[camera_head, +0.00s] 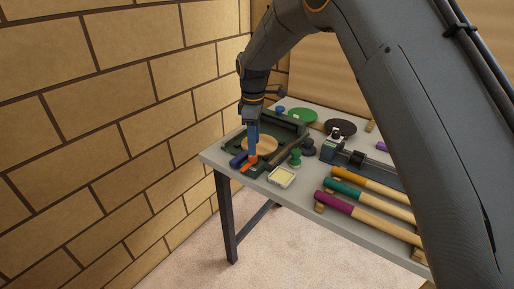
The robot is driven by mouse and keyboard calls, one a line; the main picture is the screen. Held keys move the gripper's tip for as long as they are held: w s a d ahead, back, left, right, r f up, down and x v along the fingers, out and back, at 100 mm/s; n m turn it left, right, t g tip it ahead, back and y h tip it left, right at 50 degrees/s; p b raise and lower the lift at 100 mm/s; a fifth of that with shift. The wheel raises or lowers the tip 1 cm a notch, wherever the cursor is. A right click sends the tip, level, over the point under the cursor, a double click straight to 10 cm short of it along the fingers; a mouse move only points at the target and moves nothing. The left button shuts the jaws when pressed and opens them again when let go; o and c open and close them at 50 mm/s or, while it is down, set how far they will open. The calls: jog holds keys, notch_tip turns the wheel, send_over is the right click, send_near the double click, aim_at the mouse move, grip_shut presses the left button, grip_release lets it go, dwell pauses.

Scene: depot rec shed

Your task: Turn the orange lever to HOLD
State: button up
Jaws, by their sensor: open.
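The orange lever (251,160) shows as a small orange piece at the front left of the table, on a dark green device with a tan round disc (259,144). My gripper (253,155) points down right at the lever, its blue fingers partly covering it. I cannot tell whether the fingers touch the lever. My gripper is open. Any HOLD marking is too small to read.
The grey table (294,196) stands near a brick wall (120,110) on the left. Right of the device are a green knobbed piece (295,158), a small pale-yellow tray (281,177), a grey clamp-like tool (345,155) and several coloured-handled tools. A green disc (302,115) lies behind.

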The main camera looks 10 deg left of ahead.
jog(key=shift+s+a+f+p, duration=0.1)
jog(key=shift+f+p, duration=0.65)
jog(key=shift+f, duration=1.65)
jog(key=c, duration=1)
jog(key=shift+d, duration=0.3)
jog(key=shift+c, duration=0.2)
jog(key=shift+a, duration=0.25)
